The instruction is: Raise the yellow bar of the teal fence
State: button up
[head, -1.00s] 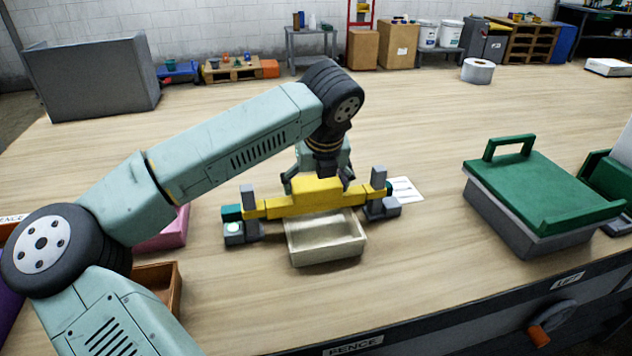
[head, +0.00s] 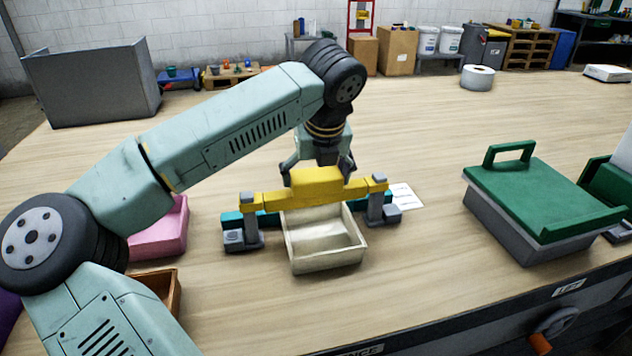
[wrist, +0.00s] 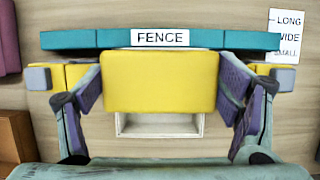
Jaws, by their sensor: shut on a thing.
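The yellow bar (head: 318,190) spans between two grey posts and sits near their tops, above the teal fence base (head: 268,219). In the wrist view the bar's wide middle block (wrist: 160,80) is between my fingers, and the teal fence (wrist: 85,39) with its "FENCE" label lies beyond it. My gripper (head: 318,172) comes down from above and is shut on the middle block of the bar, one finger on each side. A cream tray (head: 325,252) stands on the table under and in front of the bar; its back part is hidden by the bar.
A grey bin with a green handled lid (head: 540,195) stands at right. A pink bin (head: 160,232) and an orange-brown bin (head: 160,287) are at left, partly behind my arm. A white label card (head: 405,197) lies right of the fence. The table behind is mostly clear.

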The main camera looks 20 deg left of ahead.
jog(key=o, duration=1.4)
jog(key=shift+r, duration=0.3)
jog(key=shift+o, duration=1)
jog(key=shift+f, duration=0.1)
jog(key=v, duration=1.2)
jog(key=shift+s, duration=0.1)
